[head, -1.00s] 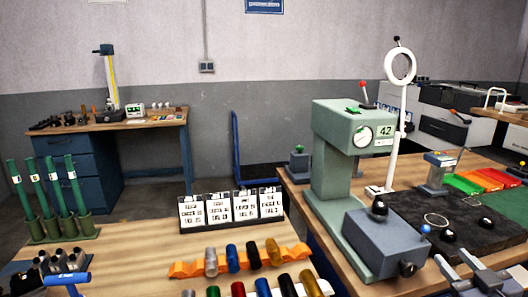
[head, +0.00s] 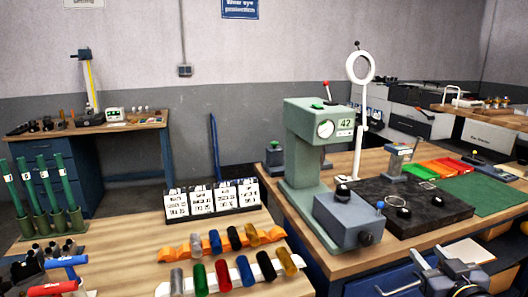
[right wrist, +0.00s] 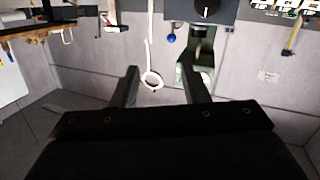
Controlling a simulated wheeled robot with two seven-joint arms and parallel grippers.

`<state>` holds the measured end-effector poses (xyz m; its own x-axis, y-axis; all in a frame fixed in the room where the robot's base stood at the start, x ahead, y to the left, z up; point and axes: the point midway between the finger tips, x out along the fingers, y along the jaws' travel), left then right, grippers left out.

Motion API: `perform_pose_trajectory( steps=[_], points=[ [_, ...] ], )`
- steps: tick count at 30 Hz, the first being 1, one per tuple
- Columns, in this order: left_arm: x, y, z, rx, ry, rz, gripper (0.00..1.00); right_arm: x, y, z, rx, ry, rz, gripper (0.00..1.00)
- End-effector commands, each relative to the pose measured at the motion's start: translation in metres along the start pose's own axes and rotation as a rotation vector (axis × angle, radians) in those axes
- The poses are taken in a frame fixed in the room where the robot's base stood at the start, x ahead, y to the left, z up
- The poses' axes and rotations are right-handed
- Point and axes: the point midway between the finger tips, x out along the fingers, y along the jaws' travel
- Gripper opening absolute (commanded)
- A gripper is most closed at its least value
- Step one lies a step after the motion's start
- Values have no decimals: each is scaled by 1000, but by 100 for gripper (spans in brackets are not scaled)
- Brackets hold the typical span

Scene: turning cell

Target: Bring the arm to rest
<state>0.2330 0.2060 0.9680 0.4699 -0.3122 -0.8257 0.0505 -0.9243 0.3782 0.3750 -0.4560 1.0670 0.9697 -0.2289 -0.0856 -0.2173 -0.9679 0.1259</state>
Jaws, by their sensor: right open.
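My right gripper (head: 400,272) shows in the lower right of the head view, in front of the right-hand bench. Its two fingers stand apart with nothing between them. In the right wrist view the gripper (right wrist: 160,80) also has its dark fingers spread, with only air between them. That view appears upside down, with the green press and the white ring magnifier (right wrist: 152,80) beyond the fingers, apart from them. My left gripper is not in view.
The green press (head: 312,140) and a grey box (head: 348,218) stand on the right-hand bench (head: 290,205). A dark plate (head: 440,205) lies beside them. The left table (head: 125,255) holds coloured cylinders on an orange rack (head: 180,251), white cards and green tubes.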

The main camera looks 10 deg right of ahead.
Motion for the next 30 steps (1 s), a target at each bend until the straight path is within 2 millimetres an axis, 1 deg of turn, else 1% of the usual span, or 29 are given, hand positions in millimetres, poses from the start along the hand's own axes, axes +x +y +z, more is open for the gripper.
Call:
perform_pose_trajectory(
  steps=[2,7,8,11,14,15,17,18,21,24,25,27,30],
  points=[
    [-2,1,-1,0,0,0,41,-1,-4,-1,27,-33,19,41],
    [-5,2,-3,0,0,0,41,-9,-18,6,106,-153,52,41],
    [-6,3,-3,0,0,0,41,-12,-23,8,123,-181,54,41],
    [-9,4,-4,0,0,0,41,-25,-45,17,190,-300,40,41],
    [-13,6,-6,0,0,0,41,-52,-86,31,267,-471,-25,41],
    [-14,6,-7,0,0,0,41,-67,-106,38,294,-552,-69,41],
    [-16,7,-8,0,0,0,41,-92,-136,46,323,-667,-145,41],
    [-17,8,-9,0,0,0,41,-109,-155,51,335,-737,-199,41],
    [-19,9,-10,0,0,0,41,-146,-190,58,347,-874,-316,41],
    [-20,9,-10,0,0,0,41,-173,-210,62,347,-960,-398,41],
    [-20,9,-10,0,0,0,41,-178,-214,62,346,-976,-414,41],
    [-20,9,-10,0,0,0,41,-186,-219,63,345,-1002,-439,41],
    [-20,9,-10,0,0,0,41,-190,-222,64,345,-1013,-449,41]
  ],
)
